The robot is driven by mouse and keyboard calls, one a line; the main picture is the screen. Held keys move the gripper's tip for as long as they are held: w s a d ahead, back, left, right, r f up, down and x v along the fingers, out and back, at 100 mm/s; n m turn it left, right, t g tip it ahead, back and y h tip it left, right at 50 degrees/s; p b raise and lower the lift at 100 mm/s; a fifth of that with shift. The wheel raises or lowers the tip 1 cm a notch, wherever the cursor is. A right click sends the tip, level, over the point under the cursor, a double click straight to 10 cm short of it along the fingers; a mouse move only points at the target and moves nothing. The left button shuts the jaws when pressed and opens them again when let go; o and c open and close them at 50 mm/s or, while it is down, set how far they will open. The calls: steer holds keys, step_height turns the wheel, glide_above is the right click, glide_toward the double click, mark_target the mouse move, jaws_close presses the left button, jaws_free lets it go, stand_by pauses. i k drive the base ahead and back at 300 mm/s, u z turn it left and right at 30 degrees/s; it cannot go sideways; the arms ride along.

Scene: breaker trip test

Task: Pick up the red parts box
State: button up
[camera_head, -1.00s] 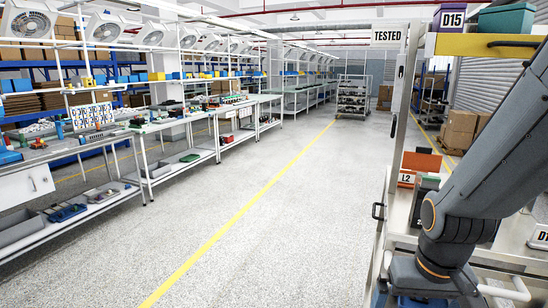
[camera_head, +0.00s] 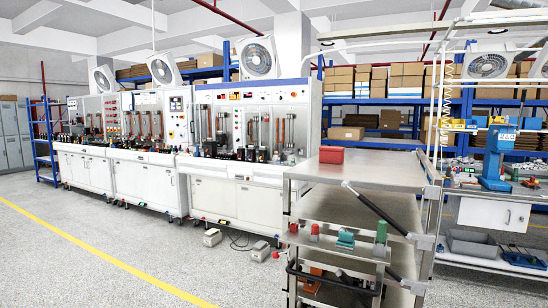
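A red box (camera_head: 331,155), small and low, sits on the top shelf of a metal cart (camera_head: 375,172) right of the middle of the head view. It lies near the far left corner of that shelf. It looks upright, and nothing stands against it. I cannot read any label on it. My gripper does not show in the head view, so its state and its distance from the box cannot be seen.
A workbench with a blue press (camera_head: 497,155) is at right. Grey floor (camera_head: 90,240) at left is clear.

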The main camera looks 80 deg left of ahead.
mark_target(329, 155)
steer(key=u, duration=3.25)
steer(key=i, duration=0.95)
steer(key=u, duration=0.45)
steer(key=i, duration=0.7)
steer(key=z, duration=0.25)
